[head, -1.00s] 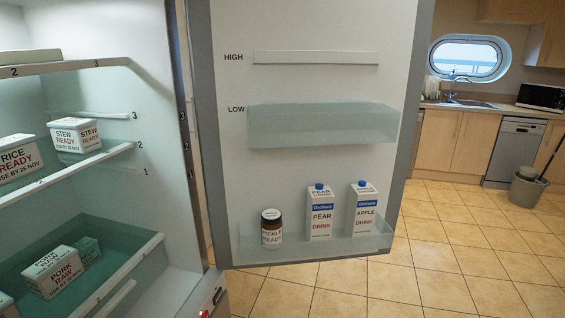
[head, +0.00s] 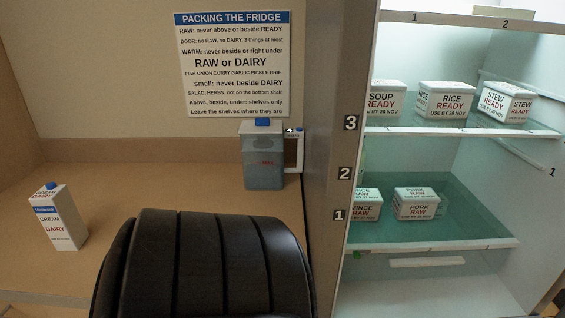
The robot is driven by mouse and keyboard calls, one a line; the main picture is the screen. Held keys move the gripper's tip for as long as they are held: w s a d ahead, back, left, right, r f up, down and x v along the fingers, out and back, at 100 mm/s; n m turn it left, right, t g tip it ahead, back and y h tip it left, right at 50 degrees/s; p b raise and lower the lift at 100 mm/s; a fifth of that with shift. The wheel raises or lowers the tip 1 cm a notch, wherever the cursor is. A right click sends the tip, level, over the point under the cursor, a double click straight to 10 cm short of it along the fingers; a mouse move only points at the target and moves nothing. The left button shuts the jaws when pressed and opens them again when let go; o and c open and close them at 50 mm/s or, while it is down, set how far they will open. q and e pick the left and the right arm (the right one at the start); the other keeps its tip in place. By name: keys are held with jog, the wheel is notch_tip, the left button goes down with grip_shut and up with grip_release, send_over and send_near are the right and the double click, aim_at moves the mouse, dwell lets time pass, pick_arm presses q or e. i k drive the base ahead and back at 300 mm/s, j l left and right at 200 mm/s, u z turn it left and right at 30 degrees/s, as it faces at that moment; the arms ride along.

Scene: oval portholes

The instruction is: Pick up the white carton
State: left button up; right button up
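The white carton (head: 62,218) stands upright on the wooden counter at the far left of the head view. It has a blue cap, a blue band and the words CREAM and DAIRY. It stands apart from other objects, with bare counter around it. Neither of my grippers shows in the head view, so their state cannot be seen.
A grey translucent jug (head: 264,165) with a blue lid stands at the counter's back right, below a packing-rules sign (head: 232,65). The open fridge at right holds SOUP (head: 386,100), RICE (head: 447,102) and STEW (head: 506,104) boxes above MINCE (head: 364,204) and PORK (head: 416,206).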

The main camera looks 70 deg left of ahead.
aim_at(54, 205)
jog(key=u, duration=3.9)
jog(key=i+j+z, duration=0.15)
jog(key=j+z, duration=0.25)
jog(key=l, duration=0.15)
